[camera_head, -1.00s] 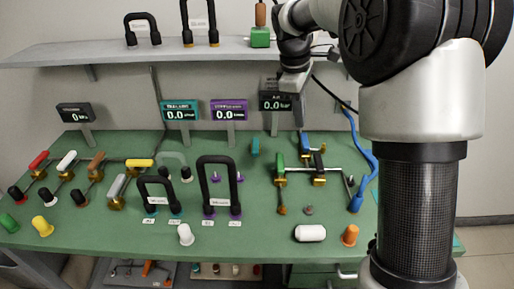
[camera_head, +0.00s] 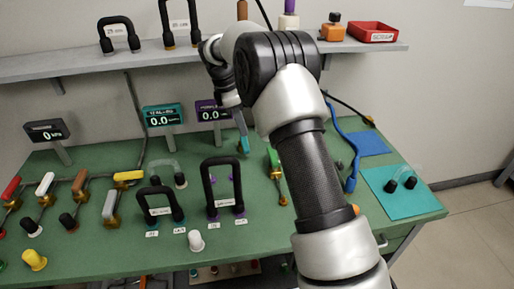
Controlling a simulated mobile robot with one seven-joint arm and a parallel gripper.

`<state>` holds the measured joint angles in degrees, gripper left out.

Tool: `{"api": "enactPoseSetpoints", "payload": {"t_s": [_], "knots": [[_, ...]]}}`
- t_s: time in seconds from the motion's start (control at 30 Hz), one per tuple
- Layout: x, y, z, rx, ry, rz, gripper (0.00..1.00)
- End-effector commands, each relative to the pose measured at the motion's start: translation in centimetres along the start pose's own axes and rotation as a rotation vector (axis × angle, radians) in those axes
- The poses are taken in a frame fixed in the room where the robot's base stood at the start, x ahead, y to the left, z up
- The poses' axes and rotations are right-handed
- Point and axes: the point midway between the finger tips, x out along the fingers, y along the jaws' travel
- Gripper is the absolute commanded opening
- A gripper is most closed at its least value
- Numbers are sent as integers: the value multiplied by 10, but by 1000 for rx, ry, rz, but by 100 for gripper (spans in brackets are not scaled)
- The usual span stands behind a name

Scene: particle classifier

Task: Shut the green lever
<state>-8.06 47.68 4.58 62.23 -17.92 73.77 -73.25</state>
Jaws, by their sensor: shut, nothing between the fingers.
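The green lever (camera_head: 274,161) sits on a brass valve on the bench, right of the tall black hose loop. It runs roughly front to back in the picture. My arm hides the pipework to its right. My gripper (camera_head: 242,133) points down behind and left of the lever, near a small teal piece (camera_head: 244,148) at the back of the bench. The gripper looks shut and empty, apart from the lever in the picture; its height above the bench is hard to tell.
Black hose loops (camera_head: 223,186) and (camera_head: 160,206) stand left of the lever. Red, white, brown and yellow levers (camera_head: 129,176) are further left. Gauges (camera_head: 163,117) stand behind, below a shelf (camera_head: 90,62). A blue hose (camera_head: 352,165) and teal mat (camera_head: 400,204) lie right.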

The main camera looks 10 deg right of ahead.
Motion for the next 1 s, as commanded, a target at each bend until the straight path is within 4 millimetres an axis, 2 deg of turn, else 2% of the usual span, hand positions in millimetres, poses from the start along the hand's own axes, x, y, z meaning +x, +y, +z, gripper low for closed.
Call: {"api": "enactPoseSetpoints", "payload": {"t_s": [0.37, 0.47, 0.87, 1.0], "knots": [[6, 0, 0, 1, 0, -1, 0], [18, -1, 0, 1, -1, -3, 0], [101, -1, 0, 1, -1, -4, 0], [106, 0, 21, 5, 0, 1, 0]]}}
